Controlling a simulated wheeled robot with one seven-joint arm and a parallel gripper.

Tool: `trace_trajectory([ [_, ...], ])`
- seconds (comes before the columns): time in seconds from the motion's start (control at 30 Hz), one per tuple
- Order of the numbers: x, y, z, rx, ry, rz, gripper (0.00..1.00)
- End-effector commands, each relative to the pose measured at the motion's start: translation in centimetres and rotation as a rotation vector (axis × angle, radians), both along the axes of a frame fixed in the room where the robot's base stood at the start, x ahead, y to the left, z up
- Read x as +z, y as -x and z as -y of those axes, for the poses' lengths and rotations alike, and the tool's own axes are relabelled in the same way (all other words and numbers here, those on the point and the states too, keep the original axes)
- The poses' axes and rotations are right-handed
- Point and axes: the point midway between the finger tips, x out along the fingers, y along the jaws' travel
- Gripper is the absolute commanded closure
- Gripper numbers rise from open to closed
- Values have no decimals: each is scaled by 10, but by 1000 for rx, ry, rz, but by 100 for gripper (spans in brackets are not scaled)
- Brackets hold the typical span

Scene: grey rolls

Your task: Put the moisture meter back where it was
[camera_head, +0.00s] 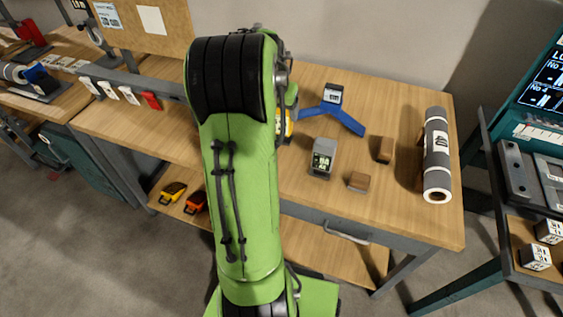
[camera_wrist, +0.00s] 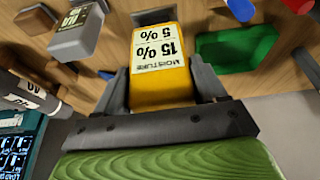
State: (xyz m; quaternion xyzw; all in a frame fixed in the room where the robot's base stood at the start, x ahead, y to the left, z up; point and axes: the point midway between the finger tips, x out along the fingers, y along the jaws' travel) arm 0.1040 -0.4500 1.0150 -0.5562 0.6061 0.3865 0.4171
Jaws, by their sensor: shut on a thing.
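The moisture meter (camera_wrist: 162,82) is a yellow block with a pale label reading "MOISTURE 15 % 5 %", upside down in the wrist view. My gripper (camera_wrist: 158,74) is shut on it, with one dark finger on each side. In the head view only a sliver of yellow (camera_head: 289,122) shows beside my green arm, over the table. My arm hides the gripper and most of the meter there. I cannot tell whether the meter touches the tabletop.
On the wooden table (camera_head: 420,222) are a grey labelled device (camera_head: 322,157), two brown blocks (camera_head: 357,181), a blue stand (camera_head: 347,122) and a grey roll (camera_head: 437,155). A green tray (camera_wrist: 237,57) lies near the meter. Yellow (camera_head: 173,192) and orange tools lie on the lower shelf.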

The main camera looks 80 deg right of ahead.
Motion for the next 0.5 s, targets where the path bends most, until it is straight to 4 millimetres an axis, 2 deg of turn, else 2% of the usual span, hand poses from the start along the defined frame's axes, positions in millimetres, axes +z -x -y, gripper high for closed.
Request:
trace_trajectory([
  [0.5, -97, 2, 0, -4, -1, 0, 56],
])
